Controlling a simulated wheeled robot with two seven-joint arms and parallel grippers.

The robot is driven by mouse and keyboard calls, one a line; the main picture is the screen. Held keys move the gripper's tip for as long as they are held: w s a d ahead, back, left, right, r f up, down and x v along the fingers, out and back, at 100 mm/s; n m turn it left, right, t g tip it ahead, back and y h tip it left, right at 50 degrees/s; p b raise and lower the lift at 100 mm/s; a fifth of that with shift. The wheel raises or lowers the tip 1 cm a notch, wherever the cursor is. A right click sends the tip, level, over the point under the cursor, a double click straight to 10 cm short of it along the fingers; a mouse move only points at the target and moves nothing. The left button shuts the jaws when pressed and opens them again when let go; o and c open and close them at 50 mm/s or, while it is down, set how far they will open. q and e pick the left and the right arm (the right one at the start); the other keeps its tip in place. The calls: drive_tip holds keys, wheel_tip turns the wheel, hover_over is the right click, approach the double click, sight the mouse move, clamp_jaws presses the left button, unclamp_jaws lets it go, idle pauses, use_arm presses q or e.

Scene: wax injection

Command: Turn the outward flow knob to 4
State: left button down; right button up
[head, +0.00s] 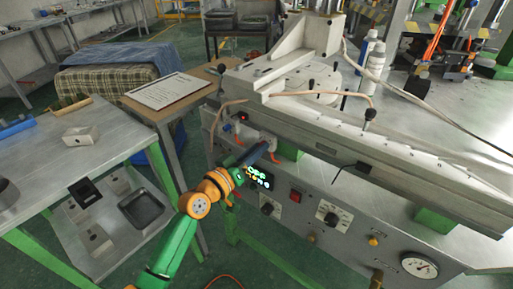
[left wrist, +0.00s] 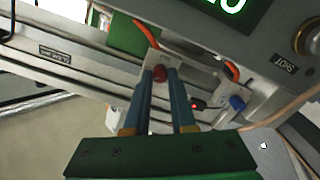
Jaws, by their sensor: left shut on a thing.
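The wax injection machine's front (head: 300,185) runs diagonally across the head view. My left gripper (head: 268,146) reaches up to a small fitting under the machine's upper bed, above the green-lit display. In the left wrist view my left gripper (left wrist: 166,76) has its two fingers on either side of a small round red knob (left wrist: 159,75) on a light metal plate, and it is shut on it. The fingers hide part of the knob, and I cannot read its number setting. A blue knob (left wrist: 237,102) sits to the right of the fingers. My right gripper is not in view.
The green-digit display (head: 258,177) is just below my left gripper. A red switch (head: 295,196), a dial knob (head: 331,217) and a pressure gauge (head: 419,266) lie along the panel. A side table (head: 60,160) stands at left.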

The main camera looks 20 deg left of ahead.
use_arm(q)
drive_tip(key=shift+n, duration=0.6)
drive_tip(key=c, duration=0.8)
unclamp_jaws()
drive_tip(key=shift+o, duration=0.2)
drive_tip(key=v, duration=0.7)
